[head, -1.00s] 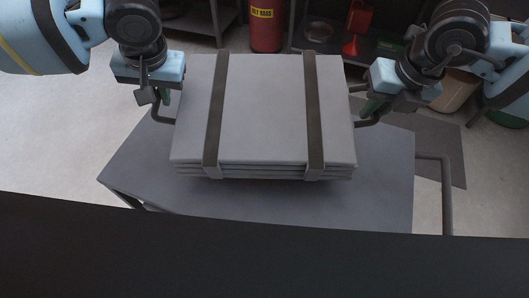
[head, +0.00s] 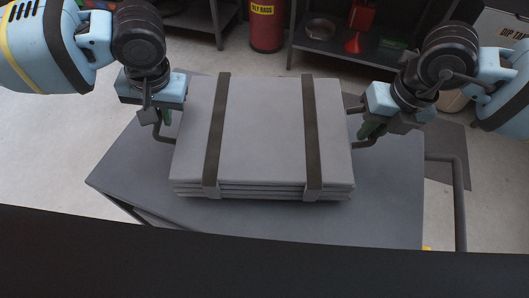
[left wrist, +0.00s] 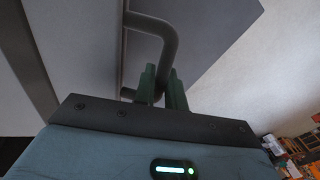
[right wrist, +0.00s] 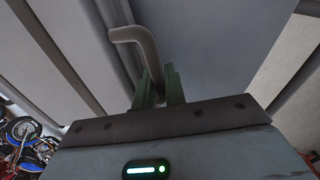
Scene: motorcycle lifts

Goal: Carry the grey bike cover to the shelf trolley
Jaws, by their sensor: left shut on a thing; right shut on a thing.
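The grey bike cover (head: 262,130) is a folded, layered slab with two dark straps and a bent handle on each side. It is level in the middle of the head view, over a grey trolley top (head: 130,180); I cannot tell whether it touches it. My left gripper (head: 167,116) is shut on the left handle, which shows in the left wrist view (left wrist: 157,32). My right gripper (head: 368,130) is shut on the right handle, which shows in the right wrist view (right wrist: 135,38). The cover hides the middle of the trolley top.
A bent rail (head: 461,200) stands at the trolley's right side. Pale floor (head: 50,140) is clear at left.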

